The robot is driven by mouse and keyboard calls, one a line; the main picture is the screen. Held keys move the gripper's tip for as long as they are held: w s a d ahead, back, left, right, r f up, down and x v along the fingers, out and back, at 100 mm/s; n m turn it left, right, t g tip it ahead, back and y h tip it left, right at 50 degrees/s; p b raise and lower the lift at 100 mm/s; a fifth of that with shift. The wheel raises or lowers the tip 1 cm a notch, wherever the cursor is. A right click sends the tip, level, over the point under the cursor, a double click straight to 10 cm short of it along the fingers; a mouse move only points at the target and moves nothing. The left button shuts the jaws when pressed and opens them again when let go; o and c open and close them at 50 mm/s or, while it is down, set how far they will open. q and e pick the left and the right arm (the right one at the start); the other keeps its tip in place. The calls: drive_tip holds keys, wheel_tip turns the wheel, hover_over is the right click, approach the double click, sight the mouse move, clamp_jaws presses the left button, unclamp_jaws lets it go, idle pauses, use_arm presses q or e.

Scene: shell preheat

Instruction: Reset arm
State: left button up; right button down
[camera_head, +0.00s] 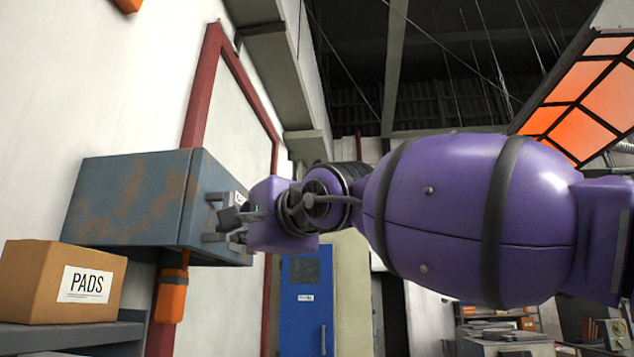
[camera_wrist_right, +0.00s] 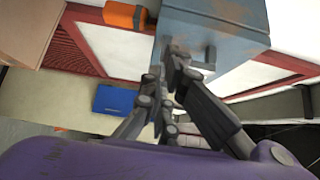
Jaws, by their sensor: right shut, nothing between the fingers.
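My right arm comes in from the right in the head view, purple with black bands. My right gripper (camera_head: 233,217) is at the front of a worn blue-grey metal box (camera_head: 130,200) mounted on the wall. The right wrist view shows the gripper (camera_wrist_right: 172,85) with its fingers shut and nothing held, in front of the same box (camera_wrist_right: 215,32). In the head view the fingers overlap the box's front face and a handle there. I cannot tell whether they touch. My left gripper is not in either view.
A cardboard box marked PADS (camera_head: 65,282) sits on a grey shelf (camera_head: 75,335) at lower left. An orange cylinder (camera_head: 171,294) hangs below the metal box. A blue door (camera_head: 306,305) stands behind the arm. An orange-paned panel (camera_head: 590,95) is at upper right.

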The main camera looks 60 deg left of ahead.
drive_tip(key=w+d, duration=0.1)
drive_tip(key=d, duration=0.6)
drive_tip(key=shift+w+d, duration=0.2)
